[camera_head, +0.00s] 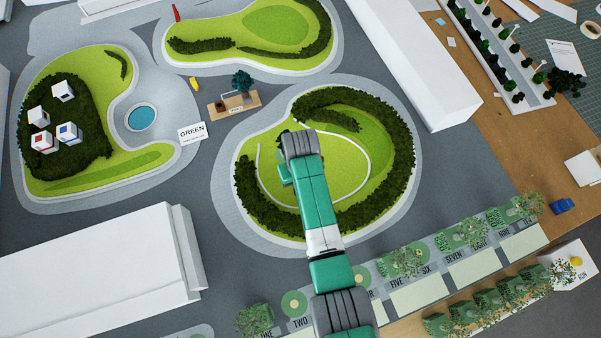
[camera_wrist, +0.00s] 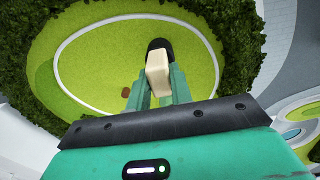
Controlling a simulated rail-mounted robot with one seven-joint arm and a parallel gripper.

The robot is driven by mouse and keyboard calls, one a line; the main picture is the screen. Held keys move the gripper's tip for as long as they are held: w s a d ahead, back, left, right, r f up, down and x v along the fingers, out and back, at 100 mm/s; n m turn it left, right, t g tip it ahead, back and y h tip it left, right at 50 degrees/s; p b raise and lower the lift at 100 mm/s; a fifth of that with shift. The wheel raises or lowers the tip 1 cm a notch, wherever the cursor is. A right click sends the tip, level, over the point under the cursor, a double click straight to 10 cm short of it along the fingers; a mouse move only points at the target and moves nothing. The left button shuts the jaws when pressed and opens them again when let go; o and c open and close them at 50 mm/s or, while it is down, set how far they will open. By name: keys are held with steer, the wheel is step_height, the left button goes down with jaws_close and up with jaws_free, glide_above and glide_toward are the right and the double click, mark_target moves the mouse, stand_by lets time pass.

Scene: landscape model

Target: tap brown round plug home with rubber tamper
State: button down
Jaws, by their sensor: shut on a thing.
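My gripper (camera_wrist: 159,88) is shut on the rubber tamper, which has a cream handle (camera_wrist: 158,74) and a dark rubber end (camera_wrist: 161,46). The tamper is above the light green lawn of the middle island. A small brown round plug (camera_wrist: 126,92) shows on the lawn, just left of my left finger in the wrist view. The tamper is apart from it in the picture. I cannot tell how far the plug stands up. In the head view my arm covers most of the gripper, and I cannot make out the plug or tamper there.
A dark hedge (camera_head: 398,150) curves around the lawn (camera_head: 340,185), which carries a thin white curved line. A bench with a small tree (camera_head: 235,101) stands behind the island. Small trees (camera_head: 405,262) line labelled plots in front. A long white block (camera_head: 415,60) stands back right.

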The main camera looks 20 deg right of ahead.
step_height(320, 180, up, 5)
steer(key=p, duration=0.4)
steer(key=shift+f, duration=0.15)
steer(key=s+a+r+p, duration=0.2)
steer(key=a+r+p, duration=0.2)
steer(key=a+r, duration=0.3)
steer(key=s+a+r+n+p, duration=0.1)
steer(key=s+a+r+p, duration=0.1)
steer(key=a+r+p, duration=0.2)
steer(key=a+r, duration=0.3)
steer(key=r, duration=0.5)
steer(key=shift+a, duration=0.3)
steer(key=shift+w, duration=0.1)
